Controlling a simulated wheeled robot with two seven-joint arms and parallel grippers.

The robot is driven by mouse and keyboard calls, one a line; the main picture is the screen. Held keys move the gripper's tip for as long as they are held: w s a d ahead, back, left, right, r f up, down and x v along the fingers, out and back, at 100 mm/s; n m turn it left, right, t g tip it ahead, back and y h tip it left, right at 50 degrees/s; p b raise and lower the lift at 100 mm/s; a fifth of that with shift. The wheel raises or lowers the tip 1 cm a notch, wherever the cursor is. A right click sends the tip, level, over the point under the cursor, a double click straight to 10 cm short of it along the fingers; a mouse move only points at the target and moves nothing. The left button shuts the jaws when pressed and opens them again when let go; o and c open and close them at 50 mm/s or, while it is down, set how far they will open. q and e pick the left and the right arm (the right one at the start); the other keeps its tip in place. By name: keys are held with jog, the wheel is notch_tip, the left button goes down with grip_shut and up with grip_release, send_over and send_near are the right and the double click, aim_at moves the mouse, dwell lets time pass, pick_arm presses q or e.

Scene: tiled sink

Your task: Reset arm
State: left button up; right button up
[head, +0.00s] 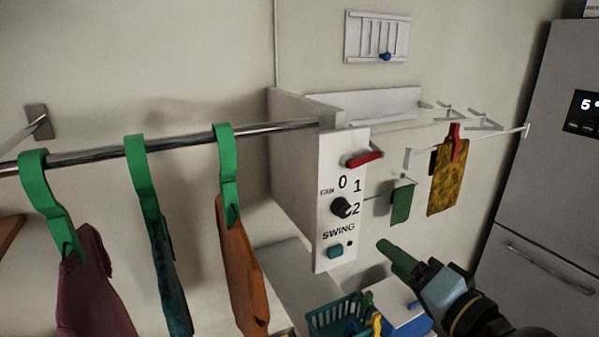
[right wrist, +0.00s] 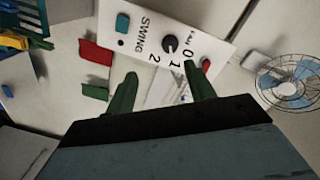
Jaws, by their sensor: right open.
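My right gripper (head: 392,252) comes in from the lower right in the head view, with green fingers. It is open and empty, in front of and to the right of the control panel's lower part, apart from it. In the right wrist view the two green fingers (right wrist: 161,88) stand apart with nothing between them. The white control panel (head: 326,190) has a black knob (head: 341,207), a red lever (head: 364,158) and a blue button (head: 335,252). The panel also shows beyond the fingers in the right wrist view (right wrist: 140,18). My left gripper is not in view.
A metal rail (head: 95,154) carries garments on green hangers at left. A green cloth (head: 401,205) and a yellow cloth (head: 448,185) hang right of the panel. A teal basket (head: 322,321) stands below. A fan (right wrist: 289,84) shows in the right wrist view. A grey fridge (head: 545,180) stands at right.

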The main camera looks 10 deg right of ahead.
jog(key=s+f+n+g+h, duration=0.1)
jog(key=s+f+n+g, duration=0.15)
jog(key=f, duration=0.55)
jog(key=s+f+n+g+h, duration=0.1)
jog(key=s+f+n+g, duration=0.1)
jog(key=s+f+g, duration=0.35)
jog(key=s+d+f+n+g+h, duration=0.2)
jog(key=s+f+n+g+h, duration=0.25)
jog(key=s+f, duration=0.8)
notch_tip(320, 180, down, 36)
jog(key=s+g+b, duration=0.2)
jog(key=b, duration=0.8)
jog(key=s+d+f+b, duration=0.1)
jog(key=s+f+b, duration=0.3)
jog(key=s+f, duration=0.4)
jog(key=s+d+f+n+b, duration=0.1)
jog(key=s+f+b, duration=0.3)
jog(key=f, duration=1)
jog(key=s+g, duration=0.1)
jog(key=s, duration=0.2)
jog(key=shift+s+d, duration=0.35)
jog(key=shift+d, duration=0.05)
jog(key=shift+y, duration=0.25)
